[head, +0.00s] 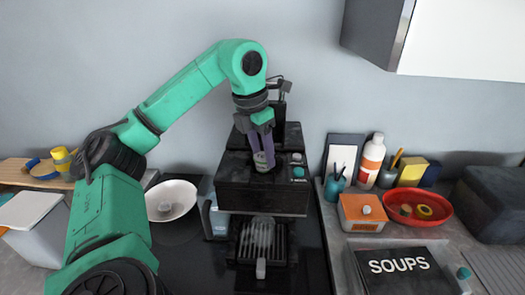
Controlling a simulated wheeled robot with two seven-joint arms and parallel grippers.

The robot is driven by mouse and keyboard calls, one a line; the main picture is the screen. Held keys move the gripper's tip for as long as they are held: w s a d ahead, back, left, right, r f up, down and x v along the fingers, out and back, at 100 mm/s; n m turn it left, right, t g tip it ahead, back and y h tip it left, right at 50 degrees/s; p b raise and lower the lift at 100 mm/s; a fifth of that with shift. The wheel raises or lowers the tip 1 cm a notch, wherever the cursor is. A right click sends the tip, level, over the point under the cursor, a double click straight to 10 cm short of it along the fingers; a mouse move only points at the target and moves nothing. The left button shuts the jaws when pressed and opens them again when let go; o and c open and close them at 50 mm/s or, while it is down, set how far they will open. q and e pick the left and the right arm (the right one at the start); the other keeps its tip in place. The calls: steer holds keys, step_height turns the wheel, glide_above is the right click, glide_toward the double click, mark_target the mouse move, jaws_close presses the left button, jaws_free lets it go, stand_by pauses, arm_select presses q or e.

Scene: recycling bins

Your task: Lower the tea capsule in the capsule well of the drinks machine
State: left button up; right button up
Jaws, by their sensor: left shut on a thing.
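The black drinks machine (236,196) stands on the dark counter in the middle of the head view. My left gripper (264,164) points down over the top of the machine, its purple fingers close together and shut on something. The thing between the fingertips is very small and mostly hidden, so I cannot make out the tea capsule clearly. The capsule well is hidden at or below the fingertips. I cannot tell whether the held thing touches the well. My right gripper is not in view.
A white bowl (183,194) sits left of the machine. To the right are an orange box (361,222), a white and orange bottle (373,152), a red bowl (436,221) and a black SOUPS book (375,283). A wall cabinet (465,45) hangs at upper right.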

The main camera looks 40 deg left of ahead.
mark_target(262, 157)
arm_select(q)
steer(key=shift+f+b, duration=0.3)
steer(key=shift+f, duration=0.15)
steer(key=o, duration=0.9)
step_height(262, 157, up, 8)
steer(key=p, duration=0.7)
steer(key=shift+r, duration=0.1)
